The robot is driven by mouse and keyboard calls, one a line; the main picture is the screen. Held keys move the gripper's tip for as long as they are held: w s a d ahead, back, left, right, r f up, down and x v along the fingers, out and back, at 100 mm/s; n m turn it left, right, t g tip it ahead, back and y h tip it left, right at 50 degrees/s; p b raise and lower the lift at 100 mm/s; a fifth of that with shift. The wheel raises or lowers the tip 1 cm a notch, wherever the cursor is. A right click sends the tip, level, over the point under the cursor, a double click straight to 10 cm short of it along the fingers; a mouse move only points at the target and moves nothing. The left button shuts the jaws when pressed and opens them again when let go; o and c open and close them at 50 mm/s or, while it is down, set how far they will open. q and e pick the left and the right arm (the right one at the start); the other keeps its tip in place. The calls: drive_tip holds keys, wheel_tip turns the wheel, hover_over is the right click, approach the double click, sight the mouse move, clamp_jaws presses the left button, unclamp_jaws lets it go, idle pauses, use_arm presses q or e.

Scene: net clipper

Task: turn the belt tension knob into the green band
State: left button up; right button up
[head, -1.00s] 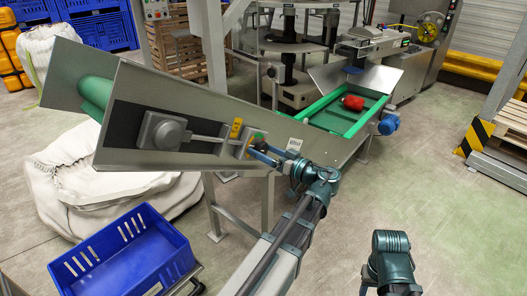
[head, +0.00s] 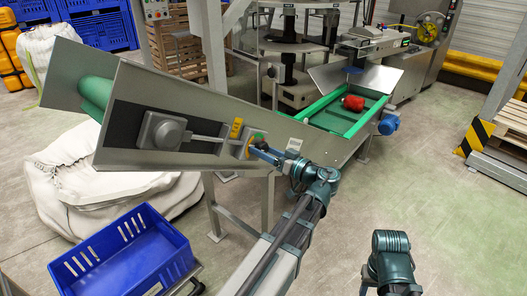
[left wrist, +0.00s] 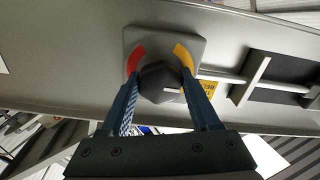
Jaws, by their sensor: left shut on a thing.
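The belt tension knob (left wrist: 160,83) is dark, on a grey plate on the side of the conveyor (head: 200,165). My left gripper (head: 257,147) is at the knob in the head view. In the left wrist view its two blue fingers (left wrist: 160,90) are shut on the knob, one on each side. A red band (left wrist: 135,60) shows left of the knob and a yellow band (left wrist: 184,57) right of it. A short white mark shows on the knob's lower right. A bit of green band (head: 258,136) shows above the fingers in the head view; the left wrist view shows none.
A yellow tag (head: 236,128) and a grey bracket stand left of the knob. A blue crate (head: 125,255) is at the lower left, and a white sack (head: 75,185) lies behind it. My right arm (head: 391,262) is at the lower right over free floor.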

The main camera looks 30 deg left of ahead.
use_arm(q)
drive_tip(key=m, duration=0.8)
drive_tip(key=shift+m, duration=0.4)
drive_tip(key=m, duration=0.4)
drive_tip(key=shift+r, duration=0.1)
drive_tip(key=shift+m, duration=2.4)
drive_tip(key=o, duration=1.4)
drive_tip(key=shift+c, duration=0.2)
